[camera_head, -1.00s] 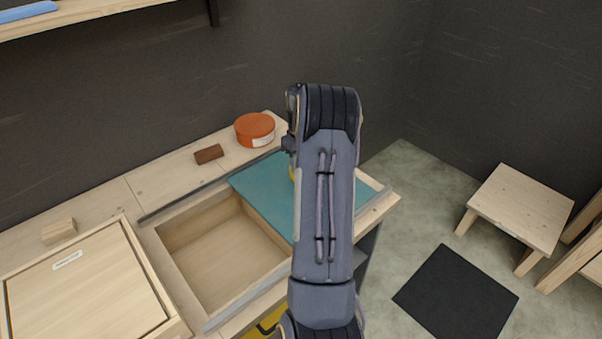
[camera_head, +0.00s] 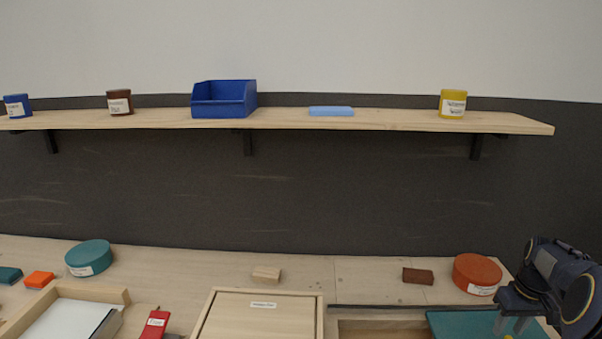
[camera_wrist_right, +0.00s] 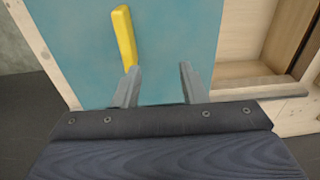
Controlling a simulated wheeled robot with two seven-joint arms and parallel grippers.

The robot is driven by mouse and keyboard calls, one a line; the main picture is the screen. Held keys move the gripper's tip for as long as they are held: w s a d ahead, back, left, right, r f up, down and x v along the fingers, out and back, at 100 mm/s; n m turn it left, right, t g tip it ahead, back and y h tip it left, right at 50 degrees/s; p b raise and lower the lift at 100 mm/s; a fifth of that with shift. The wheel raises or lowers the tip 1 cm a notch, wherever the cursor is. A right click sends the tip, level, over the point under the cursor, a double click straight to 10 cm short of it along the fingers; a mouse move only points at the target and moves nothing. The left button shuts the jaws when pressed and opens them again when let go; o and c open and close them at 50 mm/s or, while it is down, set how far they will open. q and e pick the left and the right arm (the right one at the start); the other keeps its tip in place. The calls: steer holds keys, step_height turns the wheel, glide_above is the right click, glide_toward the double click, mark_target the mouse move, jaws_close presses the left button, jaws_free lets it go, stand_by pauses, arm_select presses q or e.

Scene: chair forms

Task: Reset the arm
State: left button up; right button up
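My right gripper (camera_head: 512,322) is at the lower right of the head view, above the teal sliding panel (camera_head: 450,322). In the right wrist view its two fingers (camera_wrist_right: 158,76) are apart with nothing between them. A yellow handle (camera_wrist_right: 124,38) stands on the teal panel (camera_wrist_right: 75,50), just beyond the left finger in that view. I cannot tell from the pictures whether that finger touches it. My left gripper is not in view.
An orange round tin (camera_head: 476,272) and a brown block (camera_head: 418,276) stand left of my right arm. A lidded wooden box (camera_head: 230,310) is mid-counter. A wall shelf (camera_head: 380,118) holds a blue bin (camera_head: 224,100) and small containers. An open compartment (camera_wrist_right: 260,45) lies beside the panel.

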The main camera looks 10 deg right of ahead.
steer(key=s+a+r+t+y, duration=0.15)
steer(key=a+r, duration=0.35)
steer(key=a, duration=0.7)
steer(key=s+a+r+t, duration=0.15)
steer(key=a+r, duration=0.35)
steer(key=a, duration=0.7)
steer(key=s+a+f+t+y, duration=0.1)
steer(key=s+a+f, duration=0.1)
steer(key=s+a, duration=0.3)
steer(key=s+a+f+n+y, duration=0.1)
steer(key=s+a, duration=0.5)
steer(key=a, duration=0.4)
steer(key=shift+a+f+n+t, duration=0.2)
steer(key=shift+f+n+t, duration=0.1)
steer(key=shift+f+t, duration=0.1)
steer(key=shift+d, duration=0.15)
